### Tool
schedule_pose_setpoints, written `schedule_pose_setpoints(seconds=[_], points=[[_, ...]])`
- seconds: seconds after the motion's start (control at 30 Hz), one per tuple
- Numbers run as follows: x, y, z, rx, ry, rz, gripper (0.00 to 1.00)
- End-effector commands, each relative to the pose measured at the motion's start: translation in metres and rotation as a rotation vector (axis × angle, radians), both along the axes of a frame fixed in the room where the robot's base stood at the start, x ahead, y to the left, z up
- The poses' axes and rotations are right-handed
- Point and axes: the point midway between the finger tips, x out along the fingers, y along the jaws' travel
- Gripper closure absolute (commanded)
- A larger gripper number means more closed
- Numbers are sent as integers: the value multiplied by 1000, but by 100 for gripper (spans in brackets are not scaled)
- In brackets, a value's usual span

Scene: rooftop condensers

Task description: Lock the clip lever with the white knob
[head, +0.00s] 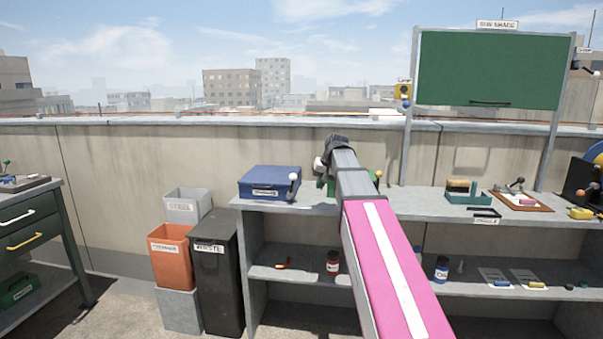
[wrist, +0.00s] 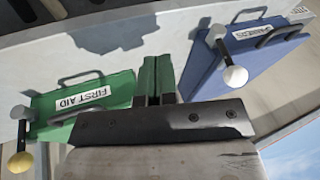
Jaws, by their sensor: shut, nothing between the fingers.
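A blue case (head: 270,183) sits on the grey bench top. Its clip lever ends in a white knob (head: 293,177) at the case's right side. In the wrist view the blue case (wrist: 262,65) is on the right, its white knob (wrist: 235,77) standing out from the case. A green FIRST AID case (wrist: 85,108) is on the left there, with a lever ending in a yellow knob (wrist: 20,162). My gripper (wrist: 156,62), with green fingers, is shut and empty between the two cases, apart from the white knob. In the head view my arm hides the fingers and much of the green case.
The bench's lower shelf holds a red jar (head: 333,262) and small items. A black bin (head: 217,270) and an orange bin (head: 170,255) stand left of the bench. A green tray (head: 468,197) and a brown board (head: 520,201) are farther right. A concrete parapet runs behind.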

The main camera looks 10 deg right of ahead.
Motion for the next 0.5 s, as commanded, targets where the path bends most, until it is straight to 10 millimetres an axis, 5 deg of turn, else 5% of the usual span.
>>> schedule_pose_setpoints(seconds=[0.23,0.5], points=[[24,-3,87,41,-52,11,100],[30,-3,131,62,-78,20,100]])
